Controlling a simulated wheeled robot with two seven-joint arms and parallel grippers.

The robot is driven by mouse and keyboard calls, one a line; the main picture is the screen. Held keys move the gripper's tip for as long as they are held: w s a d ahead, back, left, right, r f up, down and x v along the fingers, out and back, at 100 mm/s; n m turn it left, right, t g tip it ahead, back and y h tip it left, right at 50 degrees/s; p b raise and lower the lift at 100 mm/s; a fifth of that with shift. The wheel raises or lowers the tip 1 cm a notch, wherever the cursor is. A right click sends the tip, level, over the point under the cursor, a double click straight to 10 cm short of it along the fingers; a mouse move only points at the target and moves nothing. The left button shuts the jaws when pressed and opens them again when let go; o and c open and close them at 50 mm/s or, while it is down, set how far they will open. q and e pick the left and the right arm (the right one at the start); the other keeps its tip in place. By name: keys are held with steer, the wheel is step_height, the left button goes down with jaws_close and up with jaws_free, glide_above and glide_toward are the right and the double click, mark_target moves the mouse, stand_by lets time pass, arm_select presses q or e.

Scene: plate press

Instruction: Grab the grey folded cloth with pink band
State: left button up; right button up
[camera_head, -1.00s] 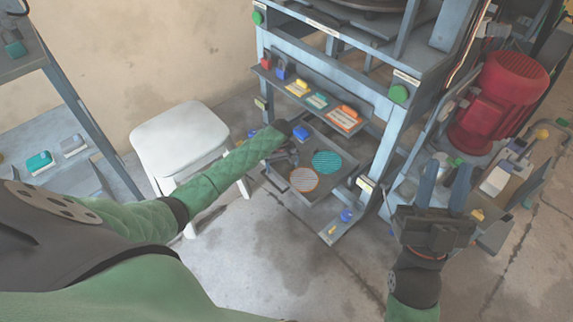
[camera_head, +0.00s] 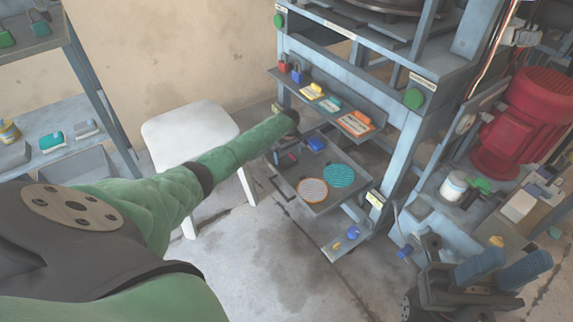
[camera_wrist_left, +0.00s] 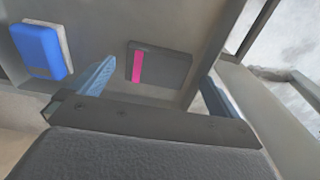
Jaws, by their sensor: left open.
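The grey folded cloth with a pink band (camera_wrist_left: 158,66) lies flat on a grey tray surface in the left wrist view. I cannot tell the gap in height. In the head view my left arm reaches to the lower tray (camera_head: 345,205) of the press; its gripper is hard to make out there. My right gripper (camera_head: 508,264) is open and empty at the lower right.
A blue folded item (camera_wrist_left: 40,50) lies beside the cloth. An orange-rimmed disc (camera_head: 312,190) and a teal disc (camera_head: 339,176) lie on the same tray. A shelf (camera_head: 362,132) with coloured items is above. A white stool (camera_head: 188,133) stands at left.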

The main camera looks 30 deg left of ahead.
mark_target(289, 163)
arm_select(q)
step_height(289, 163, down, 4)
steer(key=shift+d+f+b, duration=0.1)
steer(key=shift+f+b, duration=0.1)
steer(key=shift+b, duration=0.7)
steer(key=c, duration=0.6)
